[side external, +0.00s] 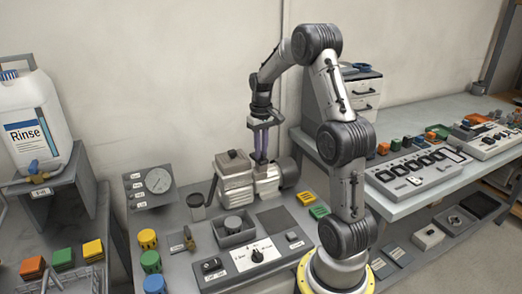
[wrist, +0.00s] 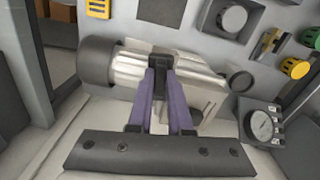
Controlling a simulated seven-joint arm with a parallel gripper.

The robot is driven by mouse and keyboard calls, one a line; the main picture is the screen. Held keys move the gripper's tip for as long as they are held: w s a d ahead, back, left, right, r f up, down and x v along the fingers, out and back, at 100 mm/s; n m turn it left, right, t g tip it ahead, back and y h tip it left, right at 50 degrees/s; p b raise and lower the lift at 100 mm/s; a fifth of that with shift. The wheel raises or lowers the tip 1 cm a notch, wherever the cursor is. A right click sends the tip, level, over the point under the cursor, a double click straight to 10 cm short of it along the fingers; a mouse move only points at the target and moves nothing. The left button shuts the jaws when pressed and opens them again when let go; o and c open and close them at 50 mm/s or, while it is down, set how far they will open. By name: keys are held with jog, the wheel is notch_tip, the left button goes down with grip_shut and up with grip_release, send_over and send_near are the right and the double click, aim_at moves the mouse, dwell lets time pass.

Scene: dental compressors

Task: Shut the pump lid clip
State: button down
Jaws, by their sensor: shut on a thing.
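The pump (side external: 240,182) stands on the grey bench at the wall, a pale metal body with a dark square box on its left part and a dark motor end at right. It also shows in the wrist view (wrist: 200,80) as a pale ribbed body. My gripper (side external: 262,161) points down over its right part, with purple fingers. In the wrist view its dark fingertips (wrist: 160,66) are close together at the top of the pump body, shut on a small dark part there, which appears to be the lid clip. The fingertips hide most of the clip, so its position cannot be told.
A pressure gauge (side external: 157,181) stands left of the pump and a dark cup (side external: 196,206) beside it. A grey tray with a round knob (side external: 233,226) and a switch box (side external: 257,254) lie in front. Coloured caps and blocks stand around the bench.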

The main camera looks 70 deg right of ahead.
jog(key=n, duration=0.4)
jog(key=shift+n, duration=2)
jog(key=shift+r, duration=0.1)
jog(key=c, duration=0.8)
grip_release()
jog(key=shift+c, duration=0.2)
notch_tip(320, 180, up, 14)
